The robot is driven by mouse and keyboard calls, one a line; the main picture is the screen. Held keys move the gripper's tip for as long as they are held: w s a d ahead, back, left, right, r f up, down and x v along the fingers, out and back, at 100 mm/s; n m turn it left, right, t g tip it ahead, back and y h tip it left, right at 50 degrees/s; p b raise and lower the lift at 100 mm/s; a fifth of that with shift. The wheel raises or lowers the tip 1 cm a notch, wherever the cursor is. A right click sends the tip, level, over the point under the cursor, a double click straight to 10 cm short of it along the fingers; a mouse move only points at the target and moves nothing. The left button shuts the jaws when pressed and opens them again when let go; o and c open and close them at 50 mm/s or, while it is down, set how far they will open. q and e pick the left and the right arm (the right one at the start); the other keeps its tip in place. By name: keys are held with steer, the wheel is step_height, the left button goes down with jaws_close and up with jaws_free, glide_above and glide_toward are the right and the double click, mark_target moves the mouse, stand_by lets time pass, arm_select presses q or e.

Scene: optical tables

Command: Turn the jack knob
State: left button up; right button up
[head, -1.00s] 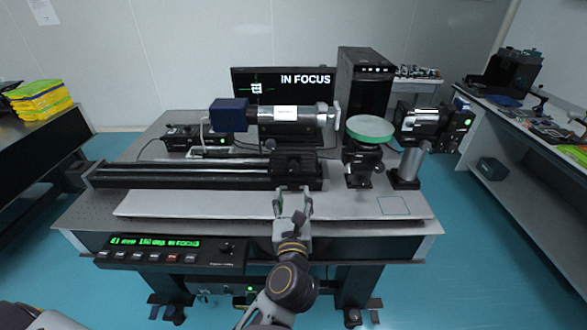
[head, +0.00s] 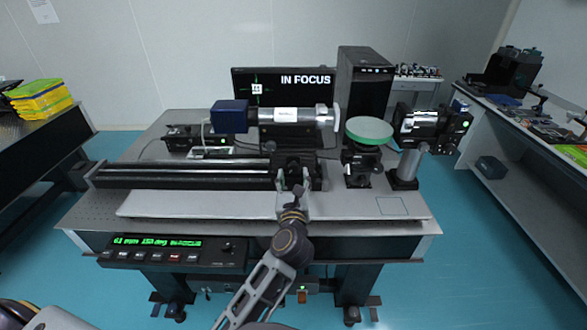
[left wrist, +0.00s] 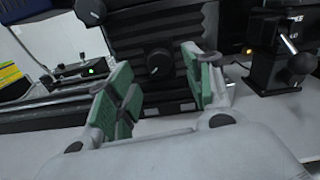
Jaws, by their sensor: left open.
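A black ribbed block, which looks like the jack (head: 290,160), sits at the right end of the rail; it also shows in the left wrist view (left wrist: 185,25). A round dark knob (left wrist: 158,62) with a light pointer mark is on its near face. A second knob (left wrist: 90,10) is higher up. My left gripper (head: 293,183) is open and empty, in front of the block. In the left wrist view its green-padded fingers (left wrist: 160,92) stand either side of the lower knob, which appears between and beyond them. Contact cannot be told. My right gripper is out of view.
A long black rail (head: 185,175) lies left of the block. A green disc (head: 369,130) on a black stand is to the right, near a camera on a post (head: 421,160). A control box with green text (head: 172,252) hangs at the table's front. The white board (head: 350,207) is largely clear.

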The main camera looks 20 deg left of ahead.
mark_target(293, 170)
arm_select(q)
steer(key=x, duration=0.2)
steer(key=shift+w, duration=0.3)
steer(key=shift+p+x, duration=0.3)
steer(key=shift+x, duration=0.6)
steer(key=shift+w+a, duration=0.15)
steer(key=shift+w, duration=0.05)
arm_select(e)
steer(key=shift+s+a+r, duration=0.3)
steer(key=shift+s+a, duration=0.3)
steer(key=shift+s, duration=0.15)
arm_select(q)
steer(key=shift+c, duration=0.2)
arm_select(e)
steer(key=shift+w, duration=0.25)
arm_select(q)
steer(key=c, duration=1)
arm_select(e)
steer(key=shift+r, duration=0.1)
